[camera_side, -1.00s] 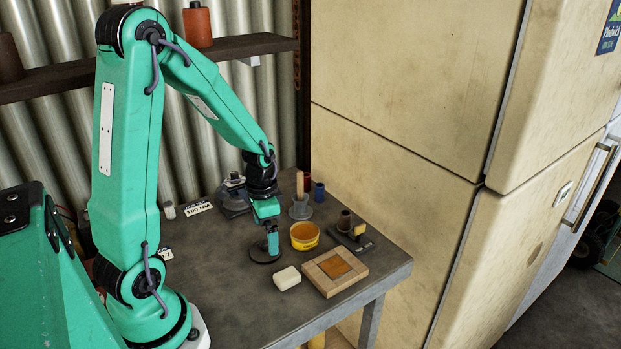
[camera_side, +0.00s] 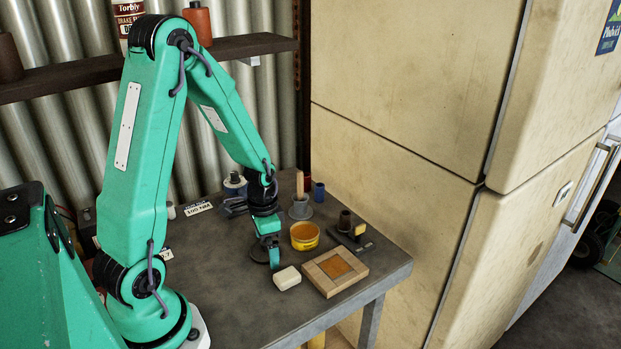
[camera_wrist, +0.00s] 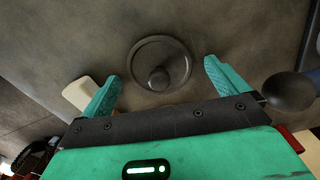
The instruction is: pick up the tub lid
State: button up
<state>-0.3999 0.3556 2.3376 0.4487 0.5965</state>
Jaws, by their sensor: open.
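In the side view the lid (camera_side: 257,253) is partly hidden behind my gripper (camera_side: 273,263). My gripper is open and empty, just above the bench at the lid's right side in the side view. In the wrist view the fingers of my gripper (camera_wrist: 162,73) stand apart on either side of the lid's near part. I cannot tell whether they touch it.
A pale block (camera_side: 287,278) lies close to the right of my gripper. A yellow tub (camera_side: 304,237) and a wooden frame with an orange middle (camera_side: 335,271) stand farther right. In the wrist view a dark rounded object (camera_wrist: 289,93) is beside the right finger. The front left bench is clear.

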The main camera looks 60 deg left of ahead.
jog(key=c, duration=1.1)
jog(key=shift+o, duration=0.2)
jog(key=shift+r, duration=0.15)
jog(key=shift+r, duration=2.05)
jog(key=s+d+r, duration=0.1)
jog(key=d+r, duration=0.5)
jog(key=d, duration=0.5)
jog(key=shift+s+d+r, duration=0.25)
jog(key=shift+s+r, duration=0.05)
